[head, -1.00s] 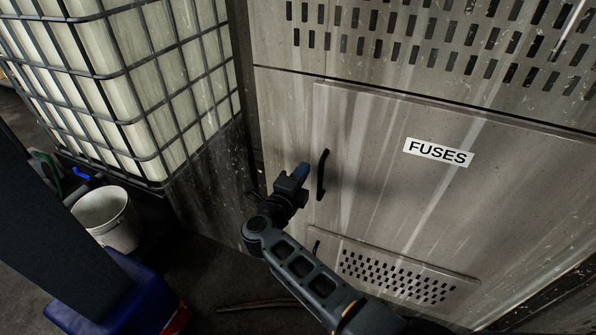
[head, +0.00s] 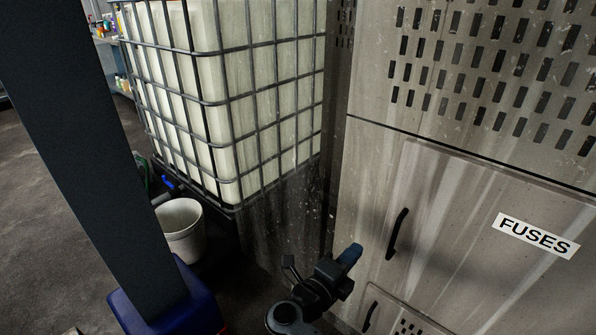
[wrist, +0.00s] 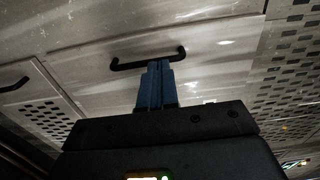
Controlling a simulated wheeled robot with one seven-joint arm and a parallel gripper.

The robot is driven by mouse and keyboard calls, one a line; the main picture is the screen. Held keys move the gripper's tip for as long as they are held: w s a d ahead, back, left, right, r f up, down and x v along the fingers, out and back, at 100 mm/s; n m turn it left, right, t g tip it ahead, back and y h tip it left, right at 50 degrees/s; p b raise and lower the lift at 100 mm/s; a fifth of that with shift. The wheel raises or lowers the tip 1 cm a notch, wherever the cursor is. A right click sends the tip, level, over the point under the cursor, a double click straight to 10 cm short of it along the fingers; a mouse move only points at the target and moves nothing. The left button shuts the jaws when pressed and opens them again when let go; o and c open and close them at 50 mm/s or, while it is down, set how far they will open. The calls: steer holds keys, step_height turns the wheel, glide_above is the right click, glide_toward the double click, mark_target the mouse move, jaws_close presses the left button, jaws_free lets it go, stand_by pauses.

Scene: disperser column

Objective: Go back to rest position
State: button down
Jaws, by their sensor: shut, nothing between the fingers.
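My gripper (head: 350,254) is in the lower middle of the head view, in front of the metal cabinet (head: 372,150). Its blue fingers are together with nothing between them. The black handle (head: 397,234) of the closed FUSES door (head: 455,205) is to the right of the fingertips. In the wrist view the shut fingers (wrist: 158,66) point toward the handle (wrist: 147,58), and their tips overlap it in the picture. I cannot tell from this view whether they touch; in the head view a gap shows between them.
A caged white tank (head: 235,100) stands left of the cabinet. A white bucket (head: 181,230) is on the floor beside it. A dark post (head: 85,150) on a blue base (head: 170,310) stands at the left. Open floor (head: 40,200) lies at the far left.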

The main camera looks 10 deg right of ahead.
steer(key=s+d+r+n+t+y, duration=0.2)
steer(key=s+n+t+y, duration=0.2)
steer(key=s+n+t, duration=0.9)
steer(key=s+a+r+n+g+y, duration=0.1)
steer(key=s+n, duration=0.4)
steer(key=s, duration=0.5)
steer(key=s+a+r+n+g+y, duration=0.1)
steer(key=s+r+n+g+y, duration=0.3)
steer(key=s, duration=0.6)
steer(key=s+a+r+n+g+y, duration=0.1)
steer(key=s+r+n+g+y, duration=0.2)
steer(key=s, duration=0.7)
step_height(320, 180, up, 2)
steer(key=n+y, duration=0.3)
steer(key=n, duration=0.1)
steer(key=shift+a, duration=0.2)
